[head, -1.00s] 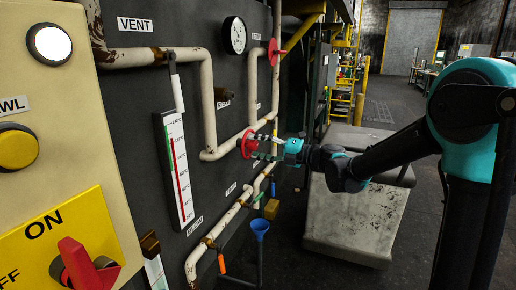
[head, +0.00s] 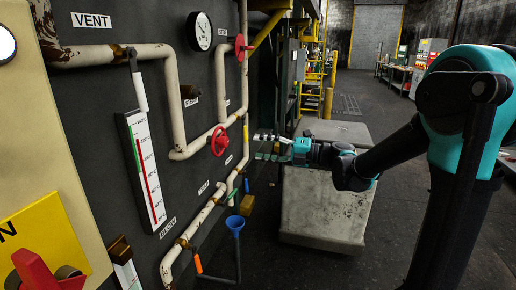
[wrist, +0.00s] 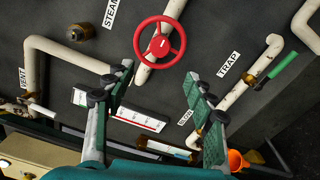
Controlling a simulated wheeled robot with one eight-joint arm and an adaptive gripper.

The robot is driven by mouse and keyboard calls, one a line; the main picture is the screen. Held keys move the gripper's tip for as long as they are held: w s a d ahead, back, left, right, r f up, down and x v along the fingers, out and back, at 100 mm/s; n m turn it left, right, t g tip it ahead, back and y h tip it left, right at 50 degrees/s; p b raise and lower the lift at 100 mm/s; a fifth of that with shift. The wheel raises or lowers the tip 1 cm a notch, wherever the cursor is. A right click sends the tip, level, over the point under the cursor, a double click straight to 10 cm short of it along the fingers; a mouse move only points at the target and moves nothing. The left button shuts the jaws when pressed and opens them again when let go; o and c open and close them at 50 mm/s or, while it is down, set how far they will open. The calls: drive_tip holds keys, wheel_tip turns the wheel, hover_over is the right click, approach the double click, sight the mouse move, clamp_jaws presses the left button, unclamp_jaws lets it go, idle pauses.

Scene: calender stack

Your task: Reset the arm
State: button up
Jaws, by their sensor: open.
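My gripper (head: 265,146) is open and empty, to the right of the red handwheel (head: 219,141) in the head view, with a visible gap between them. In the wrist view the two green-padded fingers of my gripper (wrist: 160,78) are spread wide. The red handwheel (wrist: 159,45) shows beyond and between the fingertips there, on a cream pipe, and nothing is between the pads. My arm reaches in from the right of the head view, nearly level.
The dark panel carries pipes, a gauge (head: 200,31), a thermometer strip (head: 144,170) and a second red wheel (head: 240,47). A pale worn block (head: 322,205) stands below my forearm. Open floor lies behind it.

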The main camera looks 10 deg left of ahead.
drive_tip(key=s+d+f+n+t+h, duration=0.1)
drive_tip(key=s+d+f+n+h, duration=0.3)
drive_tip(key=d+f+n, duration=0.4)
drive_tip(key=s+d+f+n+t+h, duration=0.1)
drive_tip(key=s+d+f+n+h, duration=0.35)
drive_tip(key=f+n, duration=0.5)
drive_tip(key=s+d+f+n+h, duration=0.3)
drive_tip(key=d+n, duration=0.2)
drive_tip(key=d, duration=0.2)
drive_tip(key=s+d+f+n+h, duration=0.3)
drive_tip(key=d+f+n, duration=0.1)
drive_tip(key=d+n, duration=0.2)
drive_tip(key=s+d+f+n+t+h, duration=0.1)
drive_tip(key=s+d+f+n+h, duration=0.1)
drive_tip(key=d, duration=0.6)
wheel_tip(320, 180, down, 2)
drive_tip(key=n+h, duration=0.1)
drive_tip(key=n, duration=0.2)
drive_tip(key=shift+s+d+f, duration=0.15)
drive_tip(key=shift+s+d, duration=0.05)
drive_tip(key=shift+s, duration=0.2)
